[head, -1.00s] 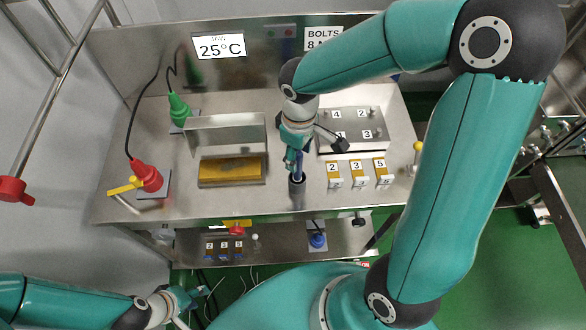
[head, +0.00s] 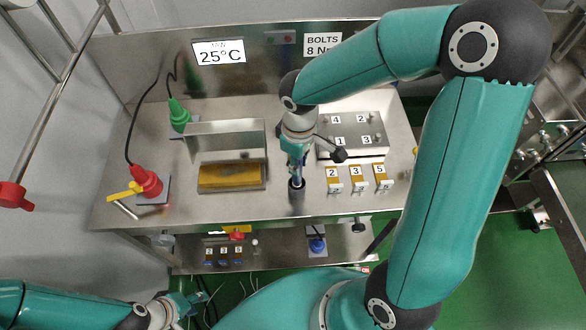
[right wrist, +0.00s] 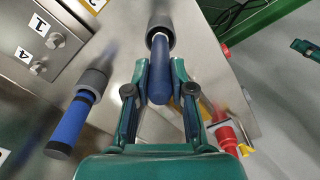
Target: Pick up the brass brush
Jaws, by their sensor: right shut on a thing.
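The brass brush shows as a blue handle with a pale metal neck (right wrist: 160,85) in the right wrist view. Its lower end is inside a dark round holder (right wrist: 158,30), so the bristles are hidden. My right gripper (right wrist: 160,80) is shut on the blue handle, one finger on each side. In the head view my right gripper (head: 296,172) is just above the dark holder (head: 297,193), near the bench's front edge. My left gripper (head: 190,302) is low at the left, away from the bench; its finger opening is too small to tell.
A second blue-handled tool (right wrist: 70,125) with a grey collar is close to the right gripper. A numbered bolt plate (head: 352,145) and numbered blocks (head: 358,178) are to its right. A steel holder with a yellow-brown pad (head: 231,177) and a red plug (head: 147,180) are left.

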